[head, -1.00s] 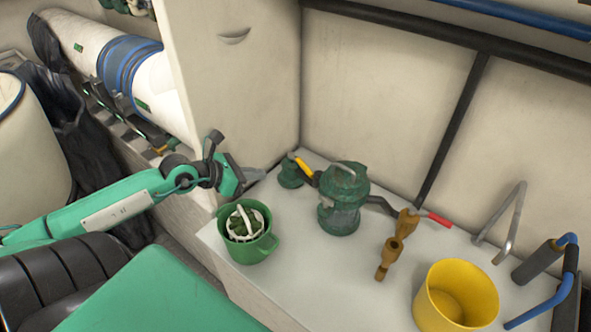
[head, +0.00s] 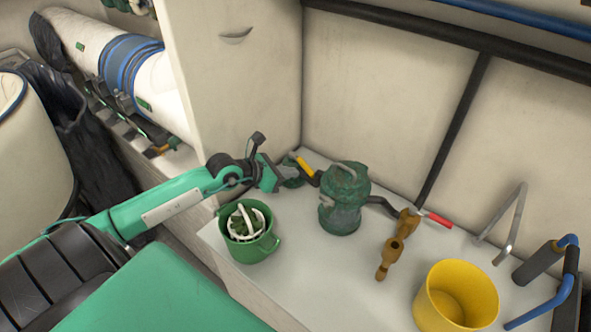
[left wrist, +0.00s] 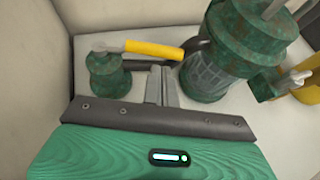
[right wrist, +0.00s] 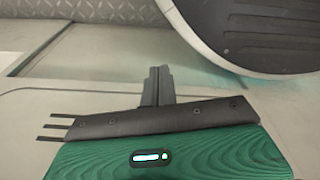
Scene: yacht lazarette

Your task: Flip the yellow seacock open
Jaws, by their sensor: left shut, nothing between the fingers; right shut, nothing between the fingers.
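The yellow seacock has a yellow lever (head: 304,166) on a weathered green body, at the back left of the white counter. In the left wrist view the lever (left wrist: 152,49) lies roughly level across the picture, reaching right from above the green body (left wrist: 106,80). My left gripper (head: 290,171) is shut and empty, right beside the seacock and partly covering its body in the head view. In the left wrist view its fingertips (left wrist: 162,72) are just below the lever; I cannot tell whether they touch. My right gripper (right wrist: 157,72) is shut and empty, away from the counter.
A green strainer (head: 344,205) stands right of the seacock, joined by dark pipe. A red-handled brass valve (head: 437,219) is farther right. A green pot (head: 247,250) stands in front, below my left arm. A yellow bucket (head: 455,300) is at front right. A wall rises behind.

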